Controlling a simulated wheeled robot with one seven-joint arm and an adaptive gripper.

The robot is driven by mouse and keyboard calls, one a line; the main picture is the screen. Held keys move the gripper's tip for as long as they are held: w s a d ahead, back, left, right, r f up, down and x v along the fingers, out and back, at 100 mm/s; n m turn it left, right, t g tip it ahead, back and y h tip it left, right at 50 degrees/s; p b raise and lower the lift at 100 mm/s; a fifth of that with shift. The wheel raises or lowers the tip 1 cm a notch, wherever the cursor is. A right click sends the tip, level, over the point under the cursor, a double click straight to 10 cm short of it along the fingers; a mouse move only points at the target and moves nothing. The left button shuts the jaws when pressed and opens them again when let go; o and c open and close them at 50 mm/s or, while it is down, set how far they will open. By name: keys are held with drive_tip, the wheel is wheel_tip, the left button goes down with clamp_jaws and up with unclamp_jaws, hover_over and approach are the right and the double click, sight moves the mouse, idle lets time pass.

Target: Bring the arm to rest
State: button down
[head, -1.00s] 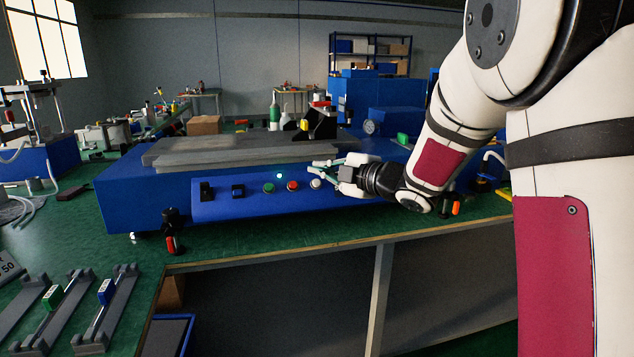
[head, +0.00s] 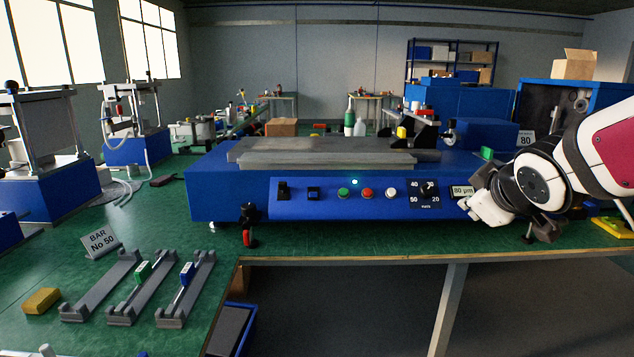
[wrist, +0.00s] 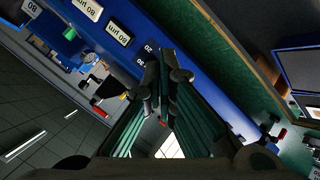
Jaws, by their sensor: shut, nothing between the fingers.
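My gripper shows in the wrist view with its fingers together (wrist: 163,78), shut and empty. The blue machine's front, with its "80 µm" plate (wrist: 118,33), lies beyond the fingers there. In the head view my arm reaches in from the right, and its white wrist end (head: 490,209) is in front of the right end of the blue machine (head: 225,190), beside the "80 µm" plate (head: 462,191). I cannot tell whether anything touches the machine.
The machine's panel has a green button (head: 343,194), a red button (head: 367,194), a white button (head: 391,193) and a dial (head: 427,190). Grey bar holders (head: 100,287) and a yellow block (head: 41,301) lie at the front left.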

drive_tip(key=s+a+f+m+g+y, duration=0.1)
drive_tip(key=s+a+f+m+g, duration=0.2)
drive_tip(key=s, duration=0.9)
drive_tip(key=s+a+f+m+g, duration=0.2)
drive_tip(key=s+a+g, duration=0.15)
drive_tip(key=s, duration=0.85)
drive_tip(key=s+a+f+m+g+y, duration=0.1)
drive_tip(key=s+a+f+m+g, duration=0.2)
drive_tip(key=s, duration=0.9)
wheel_tip(320, 180, up, 24)
drive_tip(key=d+t+p, duration=0.1)
drive_tip(key=t+p, duration=0.1)
drive_tip(key=p, duration=2)
drive_tip(key=shift+w+n+t+p, duration=0.2)
drive_tip(key=shift+n+t+p, duration=0.1)
drive_tip(key=shift+t+p, duration=0.1)
drive_tip(key=c, duration=2.4)
unclamp_jaws()
